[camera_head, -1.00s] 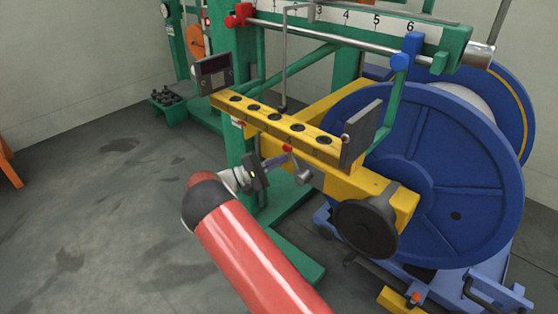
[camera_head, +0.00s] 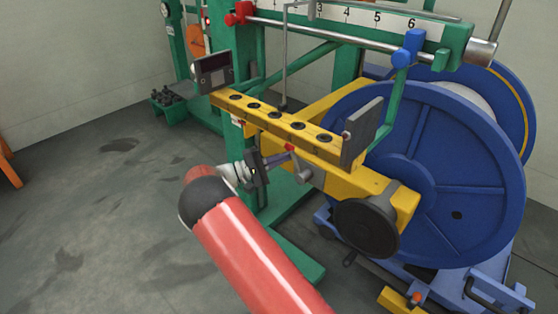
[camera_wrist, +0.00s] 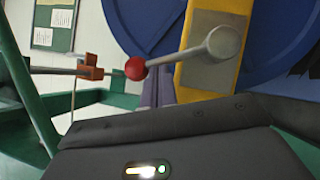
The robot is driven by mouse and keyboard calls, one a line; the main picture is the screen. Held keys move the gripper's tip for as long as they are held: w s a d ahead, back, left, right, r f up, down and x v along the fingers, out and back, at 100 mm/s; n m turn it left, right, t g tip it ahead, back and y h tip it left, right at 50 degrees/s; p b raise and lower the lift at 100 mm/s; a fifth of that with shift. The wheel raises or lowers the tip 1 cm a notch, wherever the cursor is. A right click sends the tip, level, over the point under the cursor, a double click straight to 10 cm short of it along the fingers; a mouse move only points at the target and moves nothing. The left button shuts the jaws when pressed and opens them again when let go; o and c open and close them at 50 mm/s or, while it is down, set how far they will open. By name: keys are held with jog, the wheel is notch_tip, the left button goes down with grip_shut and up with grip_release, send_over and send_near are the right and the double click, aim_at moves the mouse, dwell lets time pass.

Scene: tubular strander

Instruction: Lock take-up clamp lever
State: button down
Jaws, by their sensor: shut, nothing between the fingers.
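The clamp lever is a grey arm (camera_head: 299,165) with a red ball knob (camera_head: 288,147), mounted on the side of the yellow beam. In the wrist view the arm (camera_wrist: 180,56) runs from the red knob (camera_wrist: 135,68) up right to a round grey hub (camera_wrist: 224,43) on the yellow bar. My gripper (camera_head: 289,154) is shut and empty, with its fingertips close to the knob, just below it. In the wrist view its narrow fingers (camera_wrist: 158,90) point up just below and right of the knob. I cannot tell whether they touch the lever.
The yellow beam (camera_head: 268,123) with several dark holes carries upright grey plates at both ends. A black handwheel (camera_head: 365,228) and a large blue reel (camera_head: 440,180) stand to the right. Green frame posts (camera_head: 240,170) are close behind my gripper.

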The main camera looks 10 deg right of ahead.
aim_at(296, 160)
jog(key=s+d+m+y+b, duration=0.1)
jog(key=m, duration=0.1)
jog(key=s+d+r+m+y+b, duration=0.1)
jog(key=m, duration=0.1)
jog(key=s+d+r+m+y+b, duration=0.1)
jog(key=s+m+y, duration=0.1)
jog(key=shift+r+g, duration=0.1)
jog(key=shift+g, duration=0.2)
jog(key=shift+s+d+m+b, duration=0.15)
jog(key=shift+s+m+b, duration=0.05)
jog(key=shift+m+b, duration=0.15)
jog(key=shift+s+d, duration=0.6)
jog(key=shift+s, duration=0.2)
jog(key=shift+s, duration=0.1)
jog(key=shift+r, duration=0.1)
